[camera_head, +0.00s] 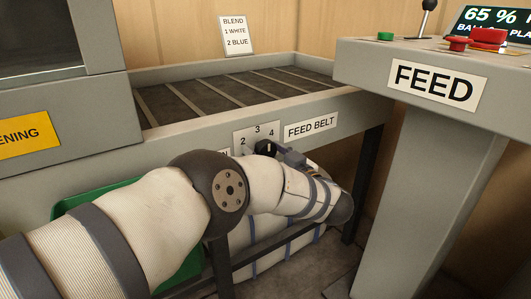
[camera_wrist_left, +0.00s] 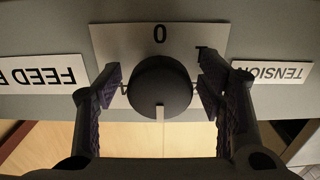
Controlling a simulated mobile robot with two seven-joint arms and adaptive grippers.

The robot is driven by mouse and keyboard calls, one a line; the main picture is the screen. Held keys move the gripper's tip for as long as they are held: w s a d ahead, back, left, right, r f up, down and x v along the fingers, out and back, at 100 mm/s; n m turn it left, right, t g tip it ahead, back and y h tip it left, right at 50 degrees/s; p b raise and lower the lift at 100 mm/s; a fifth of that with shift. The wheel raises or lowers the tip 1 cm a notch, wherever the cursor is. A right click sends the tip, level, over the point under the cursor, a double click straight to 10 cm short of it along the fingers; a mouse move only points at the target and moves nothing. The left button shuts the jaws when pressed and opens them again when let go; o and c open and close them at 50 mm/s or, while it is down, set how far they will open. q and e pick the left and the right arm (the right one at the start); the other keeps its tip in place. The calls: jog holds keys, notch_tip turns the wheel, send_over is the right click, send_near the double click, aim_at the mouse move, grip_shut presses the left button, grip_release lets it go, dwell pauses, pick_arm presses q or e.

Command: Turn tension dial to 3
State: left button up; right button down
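The tension dial is a round black knob (camera_wrist_left: 160,85) on a pale number plate (camera_wrist_left: 105,40). In the head view the knob (camera_head: 265,147) shows below 2, 3 and 4, with 3 at the top middle. The wrist view is upside down: 0 is opposite the pale pointer mark, which points down in the picture, towards the side where 3 stands in the head view. My left gripper (camera_wrist_left: 162,82) is open, one finger on each side of the knob, with small gaps visible. In the head view the left gripper (camera_head: 278,151) is partly hidden by its arm.
The FEED BELT label (camera_head: 310,129) is beside the dial; the TENSION label (camera_wrist_left: 272,71) is mostly hidden in the head view. A FEED console (camera_head: 435,85) stands at right. A green bin (camera_head: 75,205) is below the belt frame. A BLEND card (camera_head: 236,35) stands behind the belt.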

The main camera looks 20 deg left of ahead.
pick_arm(q)
jog(key=v, duration=1.2)
